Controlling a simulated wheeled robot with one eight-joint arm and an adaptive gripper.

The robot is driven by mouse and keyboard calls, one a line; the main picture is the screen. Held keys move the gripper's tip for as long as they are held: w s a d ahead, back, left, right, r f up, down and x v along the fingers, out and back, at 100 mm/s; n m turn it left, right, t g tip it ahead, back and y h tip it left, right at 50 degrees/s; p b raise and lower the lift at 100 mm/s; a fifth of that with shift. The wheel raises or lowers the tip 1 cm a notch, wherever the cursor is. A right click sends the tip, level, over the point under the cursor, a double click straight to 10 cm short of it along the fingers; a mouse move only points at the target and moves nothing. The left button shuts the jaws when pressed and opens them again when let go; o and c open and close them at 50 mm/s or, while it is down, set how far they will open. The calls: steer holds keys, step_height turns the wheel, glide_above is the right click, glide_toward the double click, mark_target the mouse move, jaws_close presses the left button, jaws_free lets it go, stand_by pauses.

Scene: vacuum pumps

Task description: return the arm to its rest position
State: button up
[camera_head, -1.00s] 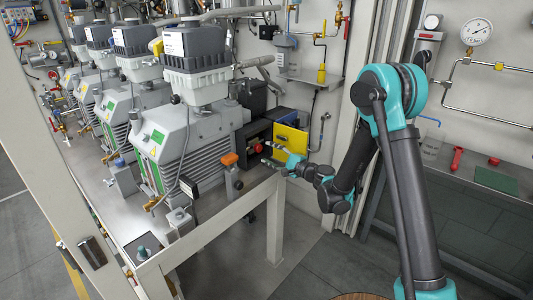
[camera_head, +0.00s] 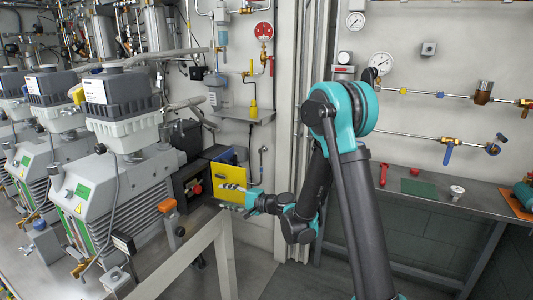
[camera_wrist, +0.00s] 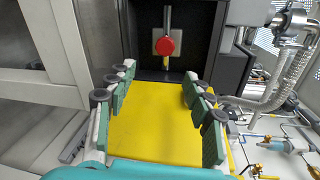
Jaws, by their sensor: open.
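My gripper (camera_head: 232,197) is at the end of my outstretched arm, in front of a yellow panel (camera_head: 237,158) beside the black box with a red knob (camera_head: 197,189). In the wrist view my gripper (camera_wrist: 160,100) has its grey-green finger pads spread wide apart, with nothing gripped. The yellow panel (camera_wrist: 150,125) fills the space seen between the fingers; whether they touch it I cannot tell. The red knob (camera_wrist: 165,46) shows straight ahead, beyond the fingertips. My arm is bent, with its elbow raised in the head view.
Several grey vacuum pumps (camera_head: 125,150) stand on the bench at left. An orange-topped valve (camera_head: 168,206) and the bench frame (camera_head: 190,250) are close to my gripper. Pipes and gauges (camera_head: 381,64) line the wall. A side table (camera_head: 440,195) with small items stands at right.

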steer(key=s+d+f+n+h, duration=0.2)
steer(key=s+d+h, duration=0.3)
steer(key=d, duration=0.8)
steer(key=s+d+f+n+g+h, duration=0.1)
steer(key=s+d+h, duration=0.4)
steer(key=s+d, duration=0.6)
steer(key=s+d+f+n+g+h, duration=0.1)
steer(key=s+d+f+n+h, duration=0.2)
steer(key=d, duration=1.3)
steer(key=s+f+h, duration=0.2)
steer(key=s, duration=0.3)
steer(key=shift+d+n, duration=0.25)
steer(key=shift+n, duration=0.15)
steer(key=shift+c, duration=0.4)
